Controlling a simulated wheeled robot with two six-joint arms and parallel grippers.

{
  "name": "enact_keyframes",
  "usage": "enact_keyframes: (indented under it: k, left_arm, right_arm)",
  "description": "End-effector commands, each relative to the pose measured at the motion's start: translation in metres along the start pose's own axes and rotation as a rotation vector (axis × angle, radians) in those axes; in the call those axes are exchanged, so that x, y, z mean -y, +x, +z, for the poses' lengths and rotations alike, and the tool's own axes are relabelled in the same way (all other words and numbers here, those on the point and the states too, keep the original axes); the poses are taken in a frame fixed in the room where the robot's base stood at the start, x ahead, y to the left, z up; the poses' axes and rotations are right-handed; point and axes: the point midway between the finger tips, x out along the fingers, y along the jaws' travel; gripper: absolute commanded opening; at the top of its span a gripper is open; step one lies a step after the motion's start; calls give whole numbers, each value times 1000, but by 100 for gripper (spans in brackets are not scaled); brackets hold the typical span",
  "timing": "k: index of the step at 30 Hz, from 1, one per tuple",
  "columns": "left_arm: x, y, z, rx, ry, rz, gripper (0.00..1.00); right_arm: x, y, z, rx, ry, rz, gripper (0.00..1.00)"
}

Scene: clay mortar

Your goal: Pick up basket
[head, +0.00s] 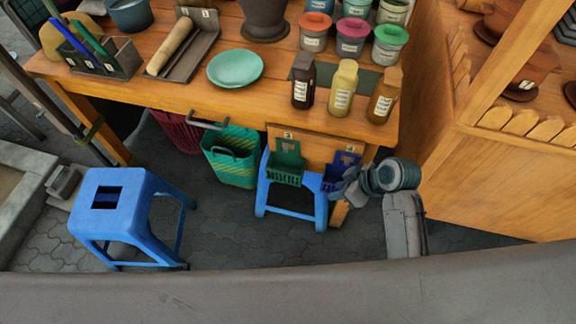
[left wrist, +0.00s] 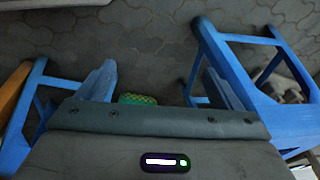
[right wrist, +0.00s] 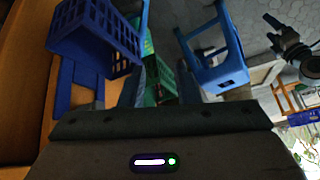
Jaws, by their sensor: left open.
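A green-yellow woven basket (head: 230,158) and a maroon basket (head: 178,131) stand under the table edge. My left gripper (left wrist: 162,88) is open and empty, outside the head view.
The wooden table (head: 215,95) holds jars, bottles, a plate and a tool holder. A blue stool (head: 125,205) stands at left. A wooden cabinet (head: 490,180) bounds the right. Paved floor (head: 225,235) between the stools is clear.

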Motion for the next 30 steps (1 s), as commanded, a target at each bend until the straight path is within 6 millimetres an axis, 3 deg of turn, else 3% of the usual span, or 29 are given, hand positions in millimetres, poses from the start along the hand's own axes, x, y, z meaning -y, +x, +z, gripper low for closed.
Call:
enact_keyframes:
  k: [1,3,6,9,13,21,30]
  left_arm:
    - [-1,24,16,20,-3,2,87]
    - [-2,50,35,34,-5,3,87]
    - [-4,74,56,46,-8,5,87]
    - [-5,86,68,53,-9,6,87]
    - [-5,92,74,56,-10,7,87]
    - [-5,94,77,57,-10,6,87]
    - [-5,98,84,61,-11,6,87]
  right_arm:
    - [-6,6,-22,-44,-67,-35,29]
    - [-11,11,-47,-101,-163,-81,29]
    - [-14,15,-72,-162,-263,-124,29]
    - [-16,16,-85,-196,-318,-144,29]
    - [-15,23,-93,-215,-343,-156,29]
    - [-7,62,-100,-216,-345,-157,29]
    - [1,89,-104,-214,-343,-158,29]
